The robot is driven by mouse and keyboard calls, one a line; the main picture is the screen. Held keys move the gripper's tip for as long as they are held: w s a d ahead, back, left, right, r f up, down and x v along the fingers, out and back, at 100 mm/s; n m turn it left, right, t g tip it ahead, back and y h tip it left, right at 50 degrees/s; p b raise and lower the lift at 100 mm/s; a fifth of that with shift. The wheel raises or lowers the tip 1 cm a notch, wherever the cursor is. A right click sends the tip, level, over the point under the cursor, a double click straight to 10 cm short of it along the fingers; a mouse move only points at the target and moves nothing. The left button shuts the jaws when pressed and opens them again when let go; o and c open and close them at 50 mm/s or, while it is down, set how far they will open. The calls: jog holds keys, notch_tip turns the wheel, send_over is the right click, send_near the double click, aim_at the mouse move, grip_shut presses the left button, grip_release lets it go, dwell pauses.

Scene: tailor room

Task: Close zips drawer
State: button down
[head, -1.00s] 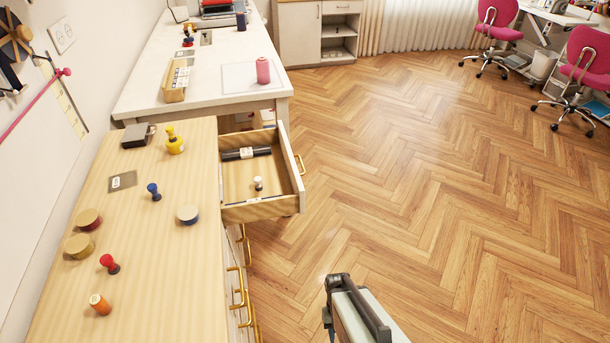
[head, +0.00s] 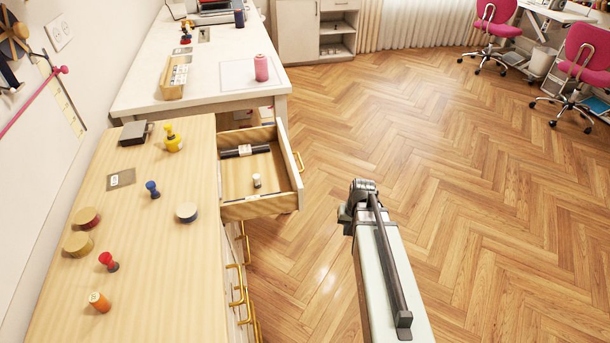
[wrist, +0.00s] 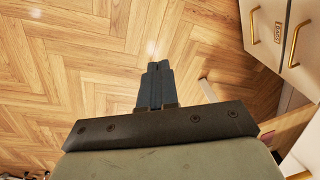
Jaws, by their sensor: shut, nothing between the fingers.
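An open wooden drawer (head: 238,211) sticks out to the right from the top of the dresser in the head view. It holds a dark roll with a white label (head: 245,151) and a small white item (head: 257,181). No label can be read on its front, which is seen from above. A brass handle (head: 299,161) is on its outer face. My gripper (wrist: 155,66) shows in the wrist view with its fingers together, empty, above the floor. In the head view my arm is to the right of the drawer, apart from it; the fingers cannot be made out there.
Shut drawers with brass handles (head: 237,285) lie below the open one; handled fronts (wrist: 275,60) also show in the wrist view. Stamps and round tins stand on the dresser top (head: 185,260). A white table (head: 215,90) stands behind. The floor (head: 480,190) to the right is clear.

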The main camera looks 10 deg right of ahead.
jog(key=w+d+r+n+t+y, duration=0.1)
jog(key=w+r+t, duration=0.1)
jog(key=w+r, duration=0.55)
jog(key=w+d+r+t+y, duration=0.15)
jog(key=w+r, duration=0.35)
jog(key=r, duration=0.6)
jog(key=w+a+f+n+y, duration=0.1)
jog(key=w+a+f+n, duration=0.1)
jog(key=a, duration=0.4)
jog(key=w+a+f+n+y, duration=0.1)
jog(key=w+a+f, duration=0.1)
jog(key=a+f, duration=0.2)
jog(key=shift+a+n, duration=0.4)
jog(key=shift+a, duration=1.25)
jog(key=shift+a, duration=0.1)
jog(key=a, duration=2.2)
jog(key=shift+a, duration=0.25)
jog(key=shift+d, duration=0.1)
